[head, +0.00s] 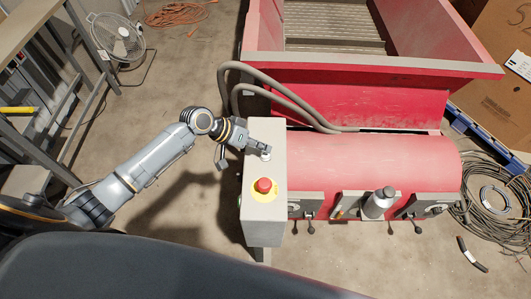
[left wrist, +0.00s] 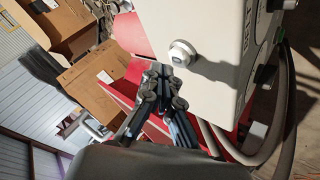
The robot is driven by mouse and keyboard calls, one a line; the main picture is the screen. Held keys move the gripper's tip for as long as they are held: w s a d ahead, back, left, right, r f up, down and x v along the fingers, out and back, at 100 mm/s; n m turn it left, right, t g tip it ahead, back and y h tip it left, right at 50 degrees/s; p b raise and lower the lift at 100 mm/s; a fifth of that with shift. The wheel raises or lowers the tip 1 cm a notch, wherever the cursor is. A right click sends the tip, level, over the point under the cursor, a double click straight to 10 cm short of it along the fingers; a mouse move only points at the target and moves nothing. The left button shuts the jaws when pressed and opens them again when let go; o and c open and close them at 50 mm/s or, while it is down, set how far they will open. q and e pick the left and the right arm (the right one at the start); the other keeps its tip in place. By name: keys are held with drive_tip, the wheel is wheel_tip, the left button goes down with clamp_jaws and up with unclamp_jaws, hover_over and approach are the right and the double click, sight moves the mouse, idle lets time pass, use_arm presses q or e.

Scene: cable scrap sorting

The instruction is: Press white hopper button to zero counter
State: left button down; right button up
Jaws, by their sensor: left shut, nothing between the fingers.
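The white button (head: 266,156) is a small round knob on top of the pale grey control box (head: 263,222). In the left wrist view the white button (left wrist: 181,52) stands out from the box face, with its shadow beside it. My left gripper (head: 258,148) is shut and empty, with its tips right next to the button. In the left wrist view the left gripper (left wrist: 163,76) shows its closed tips just short of the button in the picture; I cannot tell if they touch it. My right gripper is not in view.
A red emergency stop (head: 263,185) on a yellow disc sits on the same box, nearer me. Grey hoses (head: 275,85) arch behind the box to the red hopper (head: 370,62). A fan (head: 117,38) stands at the left, and cable coils (head: 495,198) lie at the right.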

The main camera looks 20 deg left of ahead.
sight(262, 154)
use_arm(q)
drive_tip(key=shift+f, duration=0.1)
idle(0.5)
drive_tip(key=shift+f, duration=0.35)
drive_tip(key=shift+f+b, duration=0.5)
idle(0.6)
drive_tip(key=shift+r, duration=0.1)
drive_tip(key=shift+r+p, duration=0.85)
wheel_tip(262, 154, up, 5)
drive_tip(key=p, duration=0.4)
drive_tip(key=shift+p, duration=0.4)
